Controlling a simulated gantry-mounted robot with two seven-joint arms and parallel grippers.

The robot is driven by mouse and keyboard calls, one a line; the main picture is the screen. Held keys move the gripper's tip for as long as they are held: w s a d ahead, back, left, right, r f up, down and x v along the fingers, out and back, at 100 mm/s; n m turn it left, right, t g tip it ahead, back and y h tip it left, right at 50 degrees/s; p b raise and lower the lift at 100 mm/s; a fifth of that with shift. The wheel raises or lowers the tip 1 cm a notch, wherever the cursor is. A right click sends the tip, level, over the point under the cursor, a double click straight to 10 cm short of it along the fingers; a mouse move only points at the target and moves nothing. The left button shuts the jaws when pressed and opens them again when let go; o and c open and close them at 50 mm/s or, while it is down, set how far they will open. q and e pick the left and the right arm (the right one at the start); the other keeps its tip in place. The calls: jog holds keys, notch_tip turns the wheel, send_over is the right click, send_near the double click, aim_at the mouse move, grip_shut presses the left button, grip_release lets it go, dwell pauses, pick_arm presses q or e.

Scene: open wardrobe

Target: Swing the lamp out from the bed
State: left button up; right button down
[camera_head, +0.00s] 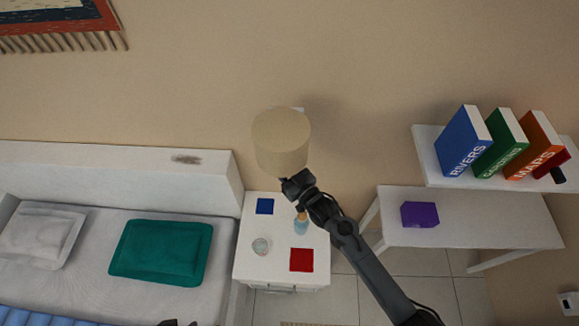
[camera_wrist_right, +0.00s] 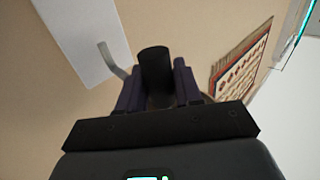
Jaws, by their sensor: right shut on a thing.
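The wall lamp has a beige drum shade (camera_head: 281,140) and hangs above the white nightstand, to the right of the bed's headboard. My right gripper (camera_head: 297,183) is at the lower right of the shade. In the right wrist view, its fingers (camera_wrist_right: 158,85) are shut on a black cylindrical part of the lamp (camera_wrist_right: 155,66). A bent grey lamp arm (camera_wrist_right: 112,60) runs from a white wall plate (camera_wrist_right: 82,38) towards that part. The bed (camera_head: 90,250) lies at the left. A small dark part at the bottom edge of the head view may be my left gripper (camera_head: 180,322).
The nightstand (camera_head: 285,212) below holds a blue square, a red square, a glass and a bottle. A shelf (camera_head: 430,165) with several books and a white desk (camera_head: 460,225) with a purple box stand at the right. Wall space right of the lamp is clear.

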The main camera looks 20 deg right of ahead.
jog(key=shift+a, duration=0.25)
jog(key=c, duration=1.1)
grip_release()
jog(key=shift+o, duration=1)
jog(key=shift+w+a, duration=0.1)
jog(key=shift+w, duration=0.05)
jog(key=shift+s+d, duration=0.25)
jog(key=shift+s, duration=0.15)
jog(key=b+v, duration=0.2)
jog(key=v, duration=0.8)
